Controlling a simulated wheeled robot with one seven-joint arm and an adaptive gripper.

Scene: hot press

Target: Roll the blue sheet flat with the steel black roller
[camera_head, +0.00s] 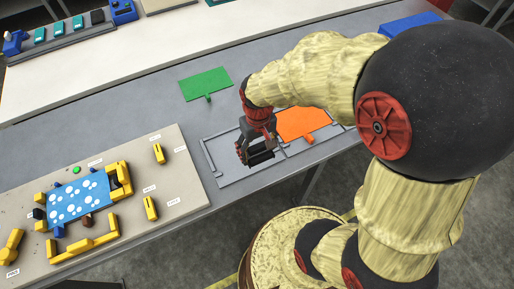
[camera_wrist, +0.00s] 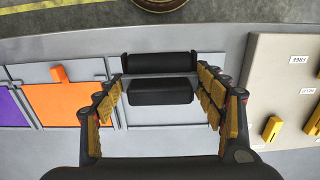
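The blue sheet (camera_head: 78,199) with white spots lies on a beige board at the lower left in the head view, framed by yellow and blue blocks. The black roller (camera_wrist: 160,63) shows in the wrist view as a dark cylinder beside a black block-shaped part (camera_wrist: 160,91), over a grey tray compartment. My gripper (camera_wrist: 160,100) is open, with its fingers on either side of the black part and gaps between. In the head view my gripper (camera_head: 257,152) points down over the grey tray and largely hides the roller. The blue sheet is out of the wrist view.
An orange sheet (camera_head: 298,124) lies in the grey tray (camera_head: 225,172) right of my gripper. A green sheet (camera_head: 206,83) lies behind on the grey table. Yellow pieces (camera_head: 150,208) stand on the beige board (camera_head: 190,190). Bare table lies between tray and green sheet.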

